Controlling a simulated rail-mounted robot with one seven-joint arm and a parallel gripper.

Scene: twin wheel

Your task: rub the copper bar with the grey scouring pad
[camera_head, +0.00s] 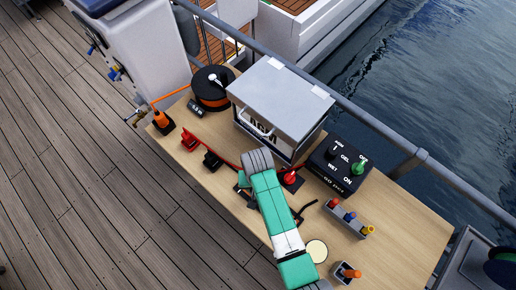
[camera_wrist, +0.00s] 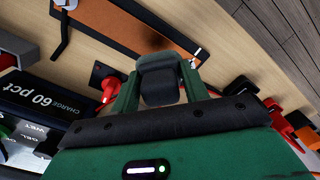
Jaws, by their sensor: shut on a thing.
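In the wrist view, my gripper (camera_wrist: 160,92) is shut on a dark grey block, the scouring pad (camera_wrist: 158,82). The copper bar (camera_wrist: 120,22) is a brown-orange strip on a dark backing, running across the top of that view just beyond the pad. A dark patch shows on the bar close to the pad; I cannot tell whether it is shadow or tarnish. I cannot tell whether pad and bar touch. In the head view, my green and white arm reaches over the table (camera_head: 405,215) and hides the gripper, pad and most of the bar.
A grey-lidded box (camera_head: 282,88) stands behind the arm, with a red knob (camera_head: 290,178) near it. A black switch box (camera_head: 340,167) and a rack of coloured handles (camera_head: 350,218) are to the right. Red and black clamps (camera_head: 188,140) and a cable reel (camera_head: 211,90) are left.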

